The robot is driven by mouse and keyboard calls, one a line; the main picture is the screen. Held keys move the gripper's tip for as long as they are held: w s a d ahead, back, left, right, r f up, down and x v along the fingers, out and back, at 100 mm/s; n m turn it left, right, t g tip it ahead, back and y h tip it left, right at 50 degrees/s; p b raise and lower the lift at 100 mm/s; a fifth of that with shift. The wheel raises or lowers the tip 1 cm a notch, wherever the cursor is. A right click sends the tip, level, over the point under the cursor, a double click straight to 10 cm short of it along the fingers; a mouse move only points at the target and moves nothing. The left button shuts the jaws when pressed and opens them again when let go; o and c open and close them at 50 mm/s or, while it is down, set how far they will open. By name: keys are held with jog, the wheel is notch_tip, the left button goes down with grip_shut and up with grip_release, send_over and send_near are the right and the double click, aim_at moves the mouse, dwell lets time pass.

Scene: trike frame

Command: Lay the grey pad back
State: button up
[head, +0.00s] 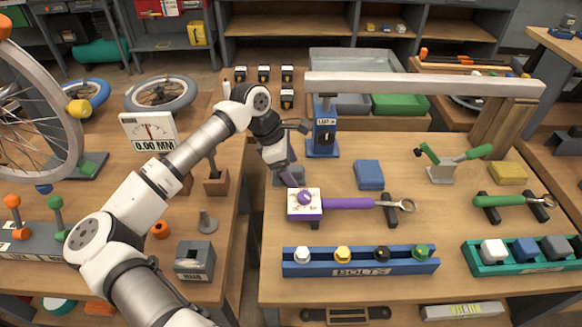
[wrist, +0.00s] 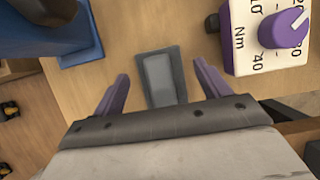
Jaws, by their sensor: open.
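The grey pad (wrist: 160,78) lies between the two purple fingers of my gripper (wrist: 161,70) in the wrist view, with a gap on each side. It appears as a lighter grey strip with a darker grey border. In the head view a grey-blue corner of the pad (head: 289,177) shows on the table, mostly behind my gripper (head: 283,160). My gripper points down over it and is open. I cannot tell how close the fingertips are to the table.
A purple torque wrench (head: 345,203) with a white dial box lies just right of my gripper. A blue post stand (head: 323,138) holds a long grey beam (head: 425,84) behind. A blue pad (head: 369,174) and a blue bolt rack (head: 360,262) are nearby.

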jog(key=b+v, duration=0.2)
jog(key=v, duration=0.9)
jog(key=shift+r, duration=0.3)
jog(key=shift+a, duration=0.1)
dwell(0.7)
